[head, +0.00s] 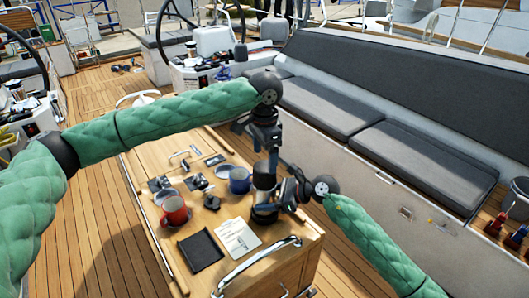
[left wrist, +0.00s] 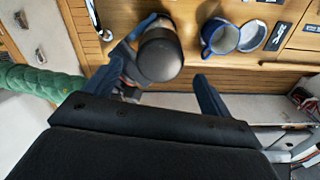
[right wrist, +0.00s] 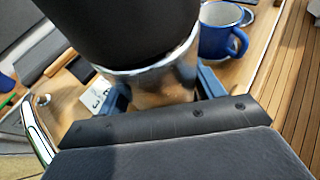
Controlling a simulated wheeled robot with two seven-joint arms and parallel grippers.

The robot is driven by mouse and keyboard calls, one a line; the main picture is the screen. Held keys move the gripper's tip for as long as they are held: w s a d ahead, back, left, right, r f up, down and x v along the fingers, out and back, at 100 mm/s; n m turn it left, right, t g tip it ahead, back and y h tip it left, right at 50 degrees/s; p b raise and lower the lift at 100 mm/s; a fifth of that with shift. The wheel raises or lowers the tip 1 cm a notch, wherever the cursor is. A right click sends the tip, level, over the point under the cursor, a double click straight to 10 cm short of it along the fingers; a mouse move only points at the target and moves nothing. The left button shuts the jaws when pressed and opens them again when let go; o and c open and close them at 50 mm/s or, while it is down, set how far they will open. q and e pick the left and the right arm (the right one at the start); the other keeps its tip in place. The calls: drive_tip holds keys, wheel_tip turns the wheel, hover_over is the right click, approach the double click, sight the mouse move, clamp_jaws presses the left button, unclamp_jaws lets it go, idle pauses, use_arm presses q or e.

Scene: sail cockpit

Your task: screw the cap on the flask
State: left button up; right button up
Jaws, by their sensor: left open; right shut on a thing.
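The flask (head: 264,182) stands upright near the right edge of the wooden table, with a dark upper part and a bare metal band. My right gripper (head: 286,197) is shut on the flask from the right; the right wrist view shows the metal body (right wrist: 158,82) between its fingers and a wide black part above. My left gripper (head: 270,148) is open and points down just above the flask. In the left wrist view, the round dark top (left wrist: 160,56) is nearer the left finger. I cannot tell whether this top is the cap.
A red mug (head: 174,212), a blue mug (head: 239,181), a black tray (head: 200,251), a white card (head: 237,238) and a small black piece (head: 212,203) are on the table (head: 150,225). A metal rail (head: 258,265) runs along the near edge. A cushioned bench (head: 340,115) stands right.

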sight(264, 168)
use_arm(q)
drive_tip(key=shift+r+n, duration=0.25)
drive_tip(key=shift+n, duration=0.85)
drive_tip(key=shift+f, duration=4.05)
drive_tip(key=c, duration=1)
drive_tip(key=shift+o, duration=0.2)
drive_tip(key=o, duration=1.2)
drive_tip(key=shift+c, duration=0.2)
